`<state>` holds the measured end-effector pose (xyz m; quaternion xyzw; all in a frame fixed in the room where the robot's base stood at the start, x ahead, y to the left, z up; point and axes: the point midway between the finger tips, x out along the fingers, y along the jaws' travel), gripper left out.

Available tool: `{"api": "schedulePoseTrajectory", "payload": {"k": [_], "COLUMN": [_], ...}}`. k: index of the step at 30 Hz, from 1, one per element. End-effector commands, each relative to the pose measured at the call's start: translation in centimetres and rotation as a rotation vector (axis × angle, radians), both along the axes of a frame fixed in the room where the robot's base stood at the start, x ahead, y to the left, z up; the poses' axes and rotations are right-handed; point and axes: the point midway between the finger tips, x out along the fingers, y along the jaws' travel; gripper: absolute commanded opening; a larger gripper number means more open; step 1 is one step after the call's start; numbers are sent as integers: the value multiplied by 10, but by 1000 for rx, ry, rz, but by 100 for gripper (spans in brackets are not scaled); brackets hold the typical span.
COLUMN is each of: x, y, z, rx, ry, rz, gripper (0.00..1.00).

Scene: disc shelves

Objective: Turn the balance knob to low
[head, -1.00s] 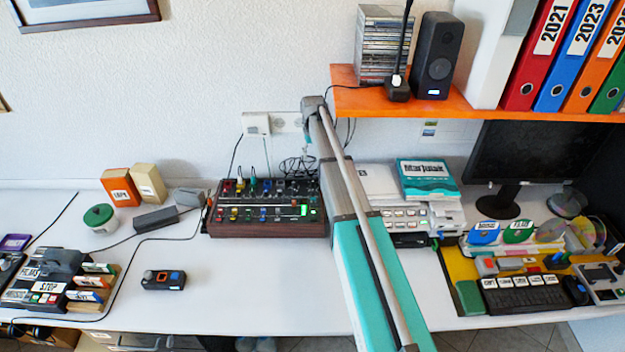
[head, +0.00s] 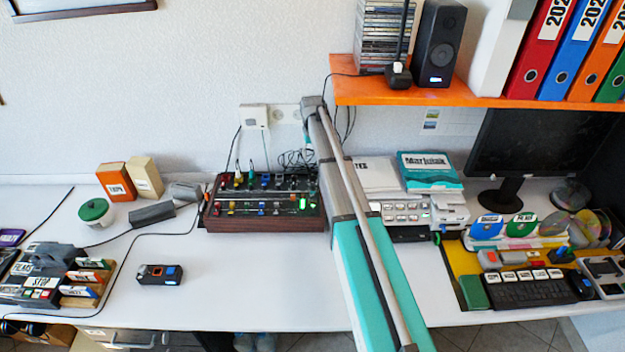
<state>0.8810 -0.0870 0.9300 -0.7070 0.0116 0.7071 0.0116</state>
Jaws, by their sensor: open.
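A mixer-like control panel (head: 262,224) with a dark wooden front stands on the white desk. It carries several coloured knobs and sliders and a green light. My gripper is not visible.
An orange shelf (head: 450,98) holds a black speaker (head: 438,45), disc cases (head: 383,35) and binders over the right side. A monitor (head: 535,145), keyboard (head: 530,288) and discs stand at right. Cables cross the desk at left. The desk in front of the panel is clear.

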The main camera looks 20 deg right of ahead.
Motion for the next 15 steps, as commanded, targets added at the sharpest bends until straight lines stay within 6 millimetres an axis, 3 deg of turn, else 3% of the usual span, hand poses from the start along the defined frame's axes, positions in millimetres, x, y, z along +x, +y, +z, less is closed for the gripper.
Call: {"api": "schedulePoseTrajectory", "payload": {"k": [15], "x": [0], "y": [0], "z": [-44], "rx": [0], "ry": [0], "rz": [0], "gripper": [63]}}
